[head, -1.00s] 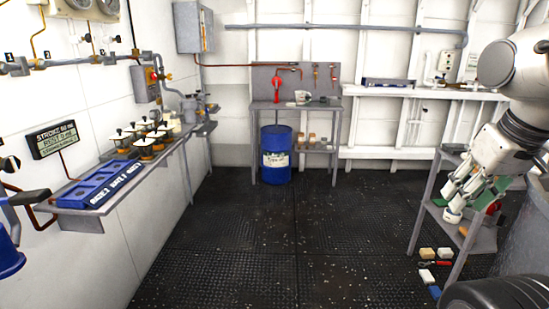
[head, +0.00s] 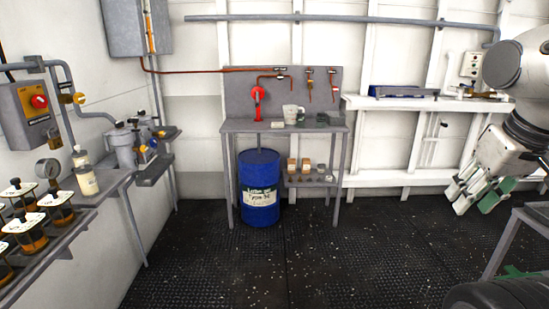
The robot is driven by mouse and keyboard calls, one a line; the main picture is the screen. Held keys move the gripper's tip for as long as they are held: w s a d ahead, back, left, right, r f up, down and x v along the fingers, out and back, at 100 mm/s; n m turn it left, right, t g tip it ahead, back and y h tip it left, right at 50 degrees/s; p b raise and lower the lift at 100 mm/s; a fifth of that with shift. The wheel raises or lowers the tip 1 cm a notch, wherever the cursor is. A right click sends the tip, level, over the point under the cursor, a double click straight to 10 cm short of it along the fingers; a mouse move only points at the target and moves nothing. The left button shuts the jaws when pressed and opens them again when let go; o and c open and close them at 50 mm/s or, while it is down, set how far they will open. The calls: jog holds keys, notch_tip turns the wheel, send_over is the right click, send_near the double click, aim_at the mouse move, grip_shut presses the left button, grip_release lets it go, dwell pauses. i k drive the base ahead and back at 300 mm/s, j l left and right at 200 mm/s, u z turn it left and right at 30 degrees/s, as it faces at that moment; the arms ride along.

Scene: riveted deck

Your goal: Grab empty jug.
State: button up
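A white jug (head: 292,114) stands upright on the grey workbench (head: 240,126) against the back wall, right of a red fitting. I cannot see whether it is empty. My gripper (head: 474,204) hangs at the right edge of the head view, well to the right of the jug and nearer to me. Its fingers with green pads point down and to the left. The fingers look apart, and I see nothing held between them.
A blue drum (head: 259,187) stands under the bench's left side. A low shelf (head: 308,182) holds small jars. A wall shelf (head: 30,258) with bottles runs along the left. A grey table (head: 525,225) is at the right. The deck floor (head: 290,262) ahead is clear.

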aim_at(290, 112)
jog(key=i+z, duration=0.1)
jog(key=i, duration=0.9)
jog(key=i+j+z, duration=0.1)
jog(key=i, duration=0.9)
jog(key=i+l+u, duration=0.1)
jog(key=i, duration=0.3)
jog(key=i+l+u, duration=0.15)
jog(key=i, duration=0.3)
jog(key=i+l+u, duration=0.1)
jog(key=i, duration=0.3)
jog(key=i+l+u, duration=0.45)
jog(key=i+l, duration=0.2)
jog(key=l, duration=0.25)
